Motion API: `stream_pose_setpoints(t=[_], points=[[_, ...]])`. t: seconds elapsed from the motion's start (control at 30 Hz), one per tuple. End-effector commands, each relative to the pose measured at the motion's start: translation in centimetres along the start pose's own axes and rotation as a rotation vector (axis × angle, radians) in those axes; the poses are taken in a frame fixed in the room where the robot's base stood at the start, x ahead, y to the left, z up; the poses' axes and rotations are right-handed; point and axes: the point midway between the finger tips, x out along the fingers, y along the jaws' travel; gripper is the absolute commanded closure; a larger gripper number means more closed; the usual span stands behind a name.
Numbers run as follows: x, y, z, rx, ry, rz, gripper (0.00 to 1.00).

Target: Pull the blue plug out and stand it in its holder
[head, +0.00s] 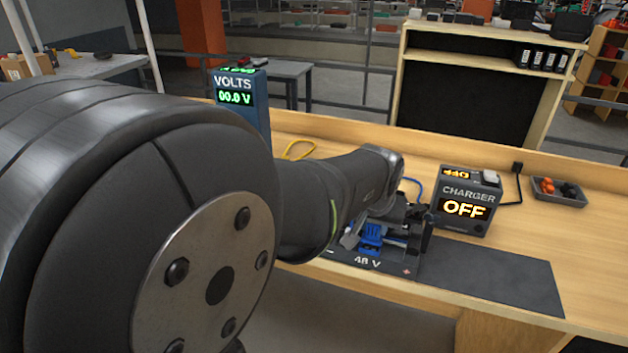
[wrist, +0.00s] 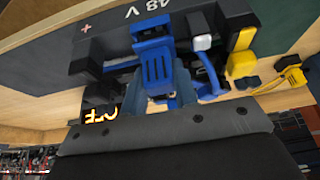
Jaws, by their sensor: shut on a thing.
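The blue plug (wrist: 158,62), a ribbed block, is in the upper middle of the wrist view, at the dark battery (wrist: 120,38) marked 48 V. It also shows in the head view (head: 371,236), below my wrist. Whether the plug is still seated cannot be told. A blue cable (wrist: 208,72) runs beside it, near a pale block (wrist: 203,42). I cannot make out the holder for certain.
The charger (head: 466,203) reads OFF, right of my gripper. A yellow connector (wrist: 242,46) stands beside the pale block, with a yellow cable (head: 298,149) on the bench. A grey tray (head: 560,198) lies at the right. The front dark mat (head: 500,278) is clear.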

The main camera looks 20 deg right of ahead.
Motion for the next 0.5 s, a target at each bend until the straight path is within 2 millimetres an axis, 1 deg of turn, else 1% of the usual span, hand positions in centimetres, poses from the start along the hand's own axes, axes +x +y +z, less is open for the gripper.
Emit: stream_pose_setpoints(t=[0.4, 0.43, 0.5], points=[[1.0, -0.01, 0.5, 0.0, -0.001, 0.0, 1.0], [1.02, -0.01, 0.5, 0.0, -0.001, 0.0, 0.71], [0.98, 0.0, 0.47, 0.0, 0.0, 0.0, 0.58]])
